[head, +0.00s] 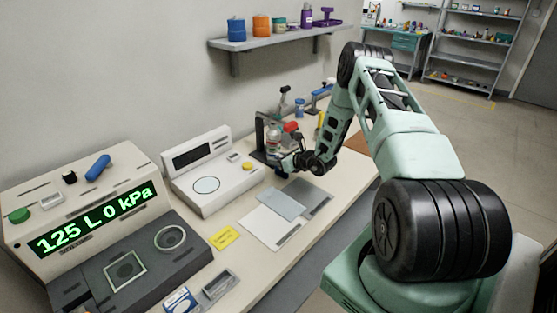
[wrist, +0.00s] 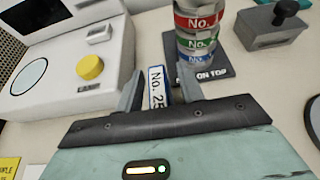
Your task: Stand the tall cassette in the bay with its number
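My gripper (wrist: 160,92) is low over the bench, with its two fingers apart in the wrist view. A narrow white label with a blue edge, reading "No. 25" or similar (wrist: 156,86), shows between the fingers, with gaps beside it; I cannot tell whether it belongs to the tall cassette. Just beyond the right finger, a clear cylindrical stack with red, green and blue "No." bands (wrist: 198,32) stands upright on a dark plate marked "ON TOP" (wrist: 212,74). In the head view my gripper (head: 297,163) is beside this stack (head: 273,137). I cannot pick out the numbered bay.
A white instrument with a yellow button (head: 247,166) stands left of my gripper. A console reading "125 L 0 kPa" (head: 95,220) is at the far left. Flat grey and white plates (head: 272,228) lie in front. A dark block with a knob (wrist: 275,27) stands behind right.

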